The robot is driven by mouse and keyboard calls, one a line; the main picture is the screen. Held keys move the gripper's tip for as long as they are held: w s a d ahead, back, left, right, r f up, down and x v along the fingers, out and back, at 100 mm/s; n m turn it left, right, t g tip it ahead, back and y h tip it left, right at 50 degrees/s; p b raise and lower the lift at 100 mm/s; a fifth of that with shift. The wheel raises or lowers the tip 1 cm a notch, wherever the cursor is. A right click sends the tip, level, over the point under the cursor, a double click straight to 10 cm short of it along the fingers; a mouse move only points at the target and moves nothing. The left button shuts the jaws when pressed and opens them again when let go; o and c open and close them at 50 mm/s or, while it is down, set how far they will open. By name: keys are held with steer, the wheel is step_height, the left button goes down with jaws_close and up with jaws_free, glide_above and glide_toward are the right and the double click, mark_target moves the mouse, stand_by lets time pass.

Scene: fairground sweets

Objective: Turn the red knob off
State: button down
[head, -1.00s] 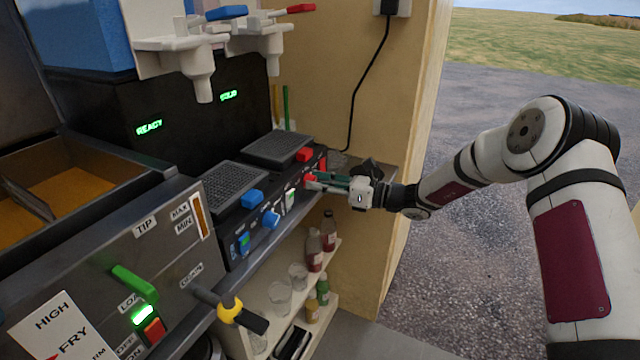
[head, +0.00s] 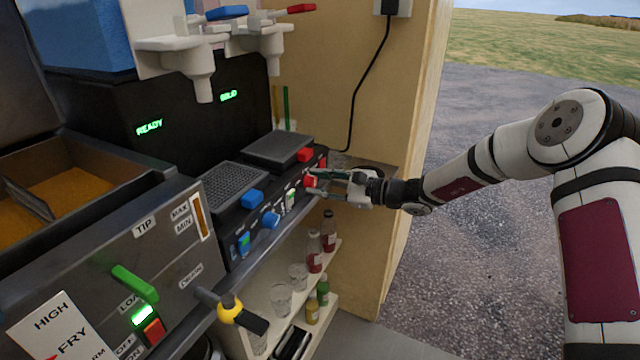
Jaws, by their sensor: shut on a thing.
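The red knob (head: 310,181) sits on the front panel of the black slush machine's base (head: 238,235), at the right end. My gripper (head: 318,181) reaches in from the right, with its fingers at the red knob and shut on it. The fingers partly cover the knob, so its pointer angle is hard to read. A blue knob (head: 270,220) sits to the left on the same panel.
The fryer (head: 170,270) with a green lever (head: 134,283) is at left. Bottles (head: 314,250) and glasses stand on the shelf below. Open ground lies at right.

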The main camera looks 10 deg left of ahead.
steer(key=n, duration=0.3)
steer(key=shift+t, duration=0.3)
steer(key=n+b, duration=0.1)
steer(key=n, duration=0.2)
steer(key=shift+n+h+b, duration=0.3)
steer(key=shift+h+b, duration=0.05)
steer(key=shift+h, duration=0.05)
steer(key=n+t+b, duration=0.1)
steer(key=n+b, duration=0.2)
steer(key=shift+s+f+n, duration=0.1)
steer(key=shift+f+n, duration=0.05)
steer(key=shift+n, duration=0.15)
steer(key=n+b, duration=0.1)
steer(key=b, duration=0.1)
steer(key=shift+n+b, duration=0.3)
steer(key=shift+s, duration=0.1)
steer(key=c, duration=1.2)
jaws_free()
steer(key=v, duration=1.2)
steer(key=shift+s+a, duration=0.15)
steer(key=shift+s, duration=0.05)
